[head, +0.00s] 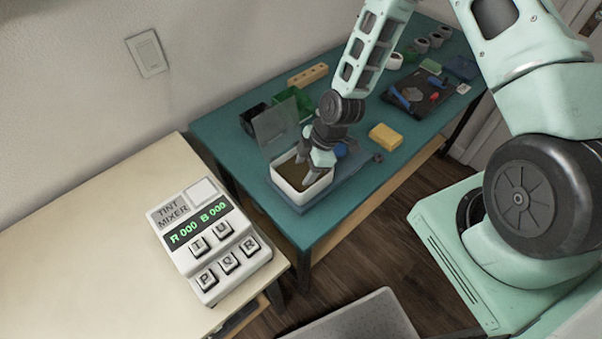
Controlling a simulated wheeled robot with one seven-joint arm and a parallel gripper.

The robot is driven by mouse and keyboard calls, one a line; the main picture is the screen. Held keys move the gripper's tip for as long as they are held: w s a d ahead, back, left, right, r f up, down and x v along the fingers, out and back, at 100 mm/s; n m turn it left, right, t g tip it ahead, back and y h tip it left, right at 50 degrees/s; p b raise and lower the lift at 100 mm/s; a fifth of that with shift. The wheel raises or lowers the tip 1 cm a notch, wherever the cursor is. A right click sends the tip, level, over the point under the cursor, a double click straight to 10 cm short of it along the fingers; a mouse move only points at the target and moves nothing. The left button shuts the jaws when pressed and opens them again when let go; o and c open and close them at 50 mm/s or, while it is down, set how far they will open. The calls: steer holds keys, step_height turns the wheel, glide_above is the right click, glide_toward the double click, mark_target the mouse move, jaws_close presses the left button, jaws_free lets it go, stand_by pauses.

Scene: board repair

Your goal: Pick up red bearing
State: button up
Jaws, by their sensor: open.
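My gripper (311,167) points down over a white open box (303,199) near the left end of the teal table. Its jaws are open, and the fingertips are at or just inside the box's rim. The box has a brownish inside; I cannot make out any part in it. I cannot clearly pick out a red bearing. A small reddish patch (413,94) shows on a dark board (402,106) at the far right of the table, too small to identify.
A clear upright lid or panel (276,128) stands behind the box. A yellow block (385,136) lies to its right. A green bin (294,103) and a wooden holed block (308,75) are behind. A tint mixer (206,237) sits on the cream table. The teal table's front left corner is clear.

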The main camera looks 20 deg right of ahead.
mark_target(304, 174)
steer(key=shift+f, duration=0.1)
steer(key=c, duration=1.1)
steer(key=shift+c, duration=0.2)
step_height(304, 174, up, 10)
steer(key=b, duration=0.1)
